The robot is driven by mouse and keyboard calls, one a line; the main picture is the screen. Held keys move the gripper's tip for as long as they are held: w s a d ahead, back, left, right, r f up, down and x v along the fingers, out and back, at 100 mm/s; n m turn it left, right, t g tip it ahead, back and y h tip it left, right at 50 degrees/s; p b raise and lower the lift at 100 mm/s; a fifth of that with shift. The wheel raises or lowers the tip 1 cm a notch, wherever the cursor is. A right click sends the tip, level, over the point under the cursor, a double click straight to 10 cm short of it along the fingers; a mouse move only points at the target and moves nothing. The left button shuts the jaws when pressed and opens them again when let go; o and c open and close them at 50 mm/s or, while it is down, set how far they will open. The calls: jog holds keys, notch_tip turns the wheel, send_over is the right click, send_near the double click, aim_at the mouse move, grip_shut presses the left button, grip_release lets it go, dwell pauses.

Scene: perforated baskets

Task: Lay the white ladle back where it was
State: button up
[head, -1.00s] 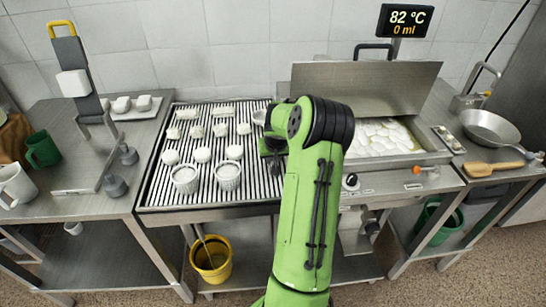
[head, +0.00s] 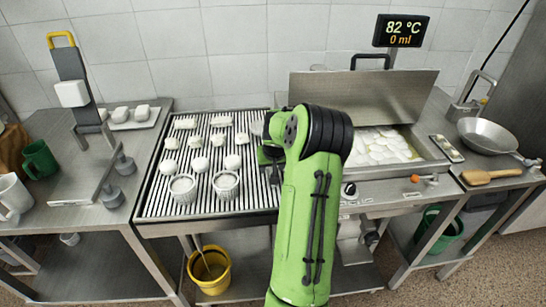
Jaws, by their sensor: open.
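I cannot make out the white ladle for certain. My gripper (head: 268,154) is over the right edge of the ribbed draining rack (head: 160,208), mostly hidden behind my green arm. Its visible part is dark, and it is open. A small pale grey shape (head: 257,127) shows just above it; I cannot tell what it is or whether they touch. A thin handle (head: 200,243) leans out of the yellow bucket (head: 222,272) below; its lower end is hidden.
Right is a vat (head: 440,160) of white pieces with a raised lid (head: 390,95). A pan (head: 482,138) and wooden paddle (head: 490,176) lie far right.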

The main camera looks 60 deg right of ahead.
jog(key=p+v, duration=0.2)
jog(key=v, duration=1.2)
jog(key=shift+w, duration=0.1)
